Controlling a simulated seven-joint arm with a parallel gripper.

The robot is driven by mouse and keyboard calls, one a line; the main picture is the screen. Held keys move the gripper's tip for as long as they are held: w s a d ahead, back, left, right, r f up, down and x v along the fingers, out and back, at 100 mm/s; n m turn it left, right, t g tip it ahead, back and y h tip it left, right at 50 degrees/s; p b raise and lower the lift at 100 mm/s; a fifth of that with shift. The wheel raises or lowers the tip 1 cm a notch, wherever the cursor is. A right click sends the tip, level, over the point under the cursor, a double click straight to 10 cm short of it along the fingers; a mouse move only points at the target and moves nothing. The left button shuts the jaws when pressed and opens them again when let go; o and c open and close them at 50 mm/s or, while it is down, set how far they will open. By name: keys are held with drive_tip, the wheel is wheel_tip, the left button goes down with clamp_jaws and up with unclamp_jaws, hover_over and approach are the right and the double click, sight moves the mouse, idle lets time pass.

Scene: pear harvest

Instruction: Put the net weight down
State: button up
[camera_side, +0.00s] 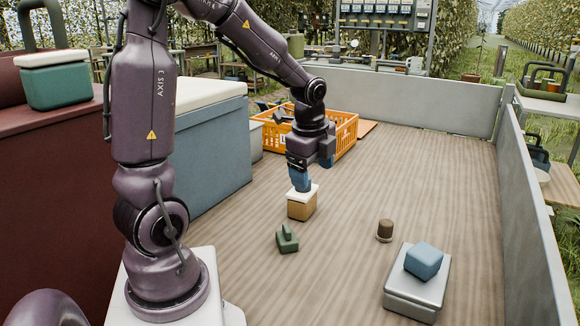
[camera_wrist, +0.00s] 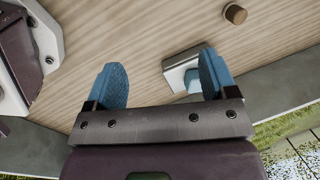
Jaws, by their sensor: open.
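A small dark green block with a raised handle (camera_side: 287,238), the likeliest net weight, stands upright on the wooden deck in the side view. My gripper (camera_side: 301,184) points down behind it, over a tan box with a white top (camera_side: 301,206). I cannot tell whether the fingertips touch that top. The green block and the tan box do not show in the wrist view.
A grey case (camera_side: 418,292) carries a blue block (camera_side: 423,261) at the front right. A brown cylinder (camera_side: 385,230) stands behind it. An orange crate (camera_side: 346,136) is at the back. Grey side walls (camera_side: 540,220) bound the deck; its middle right is clear.

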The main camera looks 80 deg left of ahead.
drive_tip(key=s+d+r+n+t, duration=0.1)
drive_tip(key=s+d+r+n, duration=0.2)
drive_tip(key=d, duration=0.2)
drive_tip(key=s+d+r+n+t+h, duration=0.1)
drive_tip(key=s+d+r+n, duration=0.2)
drive_tip(key=d, duration=0.3)
drive_tip(key=s+d+r+n+t, duration=0.2)
drive_tip(key=s+d+r+n, duration=0.1)
drive_tip(key=d+n, duration=0.2)
drive_tip(key=shift+d+r+h, duration=0.2)
drive_tip(key=shift+r+h, duration=0.1)
